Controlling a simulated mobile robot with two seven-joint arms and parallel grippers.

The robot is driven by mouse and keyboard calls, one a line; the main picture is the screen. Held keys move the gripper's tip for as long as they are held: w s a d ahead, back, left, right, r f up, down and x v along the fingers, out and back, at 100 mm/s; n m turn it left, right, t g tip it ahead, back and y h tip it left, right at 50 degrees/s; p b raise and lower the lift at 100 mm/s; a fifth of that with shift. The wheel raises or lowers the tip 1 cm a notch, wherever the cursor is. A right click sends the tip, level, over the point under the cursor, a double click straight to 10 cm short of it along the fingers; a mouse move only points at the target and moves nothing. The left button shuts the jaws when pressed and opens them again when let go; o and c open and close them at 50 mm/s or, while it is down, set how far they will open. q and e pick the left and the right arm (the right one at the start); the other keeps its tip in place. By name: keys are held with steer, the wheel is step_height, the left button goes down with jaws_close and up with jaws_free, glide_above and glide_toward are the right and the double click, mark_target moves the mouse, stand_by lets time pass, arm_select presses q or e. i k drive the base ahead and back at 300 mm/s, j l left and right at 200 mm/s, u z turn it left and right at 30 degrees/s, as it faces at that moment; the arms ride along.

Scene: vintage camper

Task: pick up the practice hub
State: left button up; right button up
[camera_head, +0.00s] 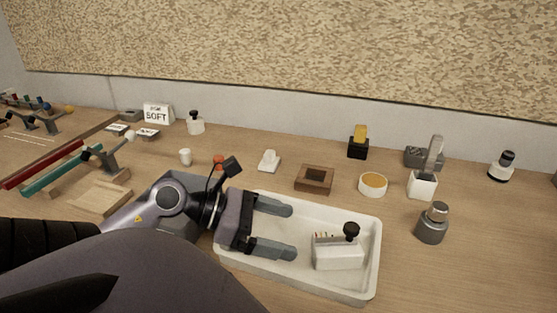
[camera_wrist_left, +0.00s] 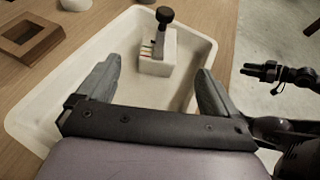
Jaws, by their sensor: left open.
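The practice hub appears to be the white block (camera_head: 338,253) with a black round knob and several small thin pins on top. It stands upright in the right part of a white tray (camera_head: 371,270). It also shows in the left wrist view (camera_wrist_left: 157,67), beyond the fingertips. My left gripper (camera_head: 294,232) is open and empty over the tray, to the left of the block, its fingers pointing towards it. In the left wrist view the block lies between the two finger lines, apart from both. What seems to be my right gripper (camera_wrist_left: 262,72) shows small and dark at the right of that view.
Behind the tray stand a wooden square holder (camera_head: 314,190), an orange-topped round dish (camera_head: 373,184) and a white cup with a grey stick (camera_head: 423,185). A grey bottle (camera_head: 432,224) stands right of the tray. Wooden racks with coloured bars lie far left. Tray walls surround the block.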

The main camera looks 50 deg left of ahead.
mark_target(428, 233)
steer(key=k, duration=1)
